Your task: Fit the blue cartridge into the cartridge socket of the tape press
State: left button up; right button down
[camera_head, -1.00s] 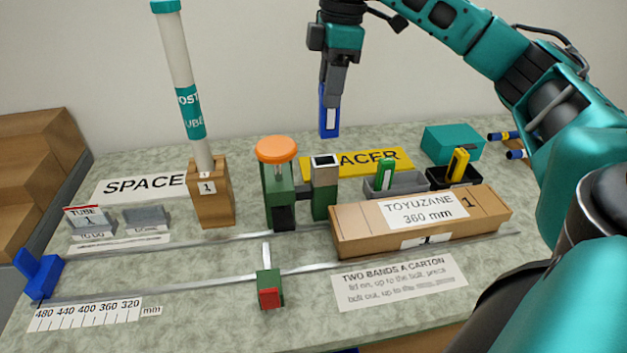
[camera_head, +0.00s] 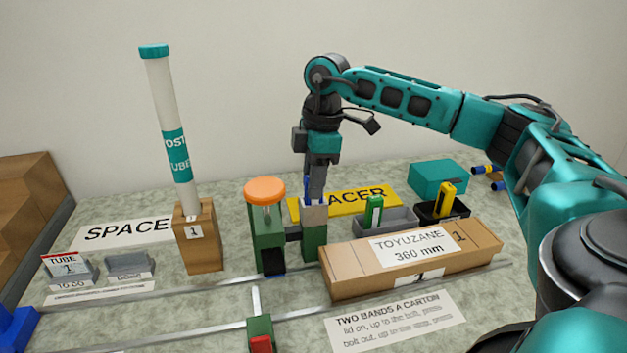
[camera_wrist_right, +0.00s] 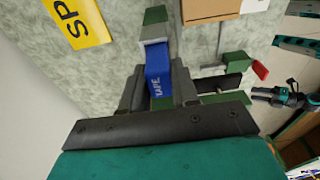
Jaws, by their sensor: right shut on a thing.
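The tape press (camera_head: 268,238) has an orange knob and green posts. Its cartridge socket (camera_head: 313,214) is the grey top of the right-hand green post; it also shows in the right wrist view (camera_wrist_right: 155,33). My right gripper (camera_head: 315,192) points down over the socket, shut on the blue cartridge (camera_wrist_right: 157,76). In the head view only a thin strip of the blue cartridge (camera_head: 307,188) shows, at the socket's top. The cartridge's lower end meets the socket or is hidden by it; I cannot tell how deep it sits. A small dark and teal part, perhaps my left gripper (camera_wrist_right: 278,97), shows in the wrist view.
A brown carton (camera_head: 410,262) lies close right of the press. Green (camera_head: 374,211) and yellow (camera_head: 448,201) cartridges stand in trays behind it. A tall tube (camera_head: 173,140) stands in a wooden block (camera_head: 198,238) to the left. A red-tipped bolt (camera_head: 260,335) is in front.

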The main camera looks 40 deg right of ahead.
jog(key=shift+f, duration=0.2)
pick_arm(q)
jog(key=shift+w, duration=0.1)
pick_arm(e)
jog(key=c, duration=0.8)
grip_release()
jog(key=shift+r, duration=0.1)
jog(key=shift+c, duration=0.2)
pick_arm(q)
jog(key=shift+r, duration=0.1)
jog(key=shift+s+a+r+p, duration=0.25)
jog(key=shift+a+p, duration=0.25)
jog(key=shift+p, duration=0.35)
pick_arm(e)
notch_tip(320, 180, up, 12)
jog(key=d, duration=0.1)
jog(key=shift+s, duration=0.3)
pick_arm(q)
jog(key=shift+d, duration=0.15)
pick_arm(e)
jog(key=shift+d, duration=0.1)
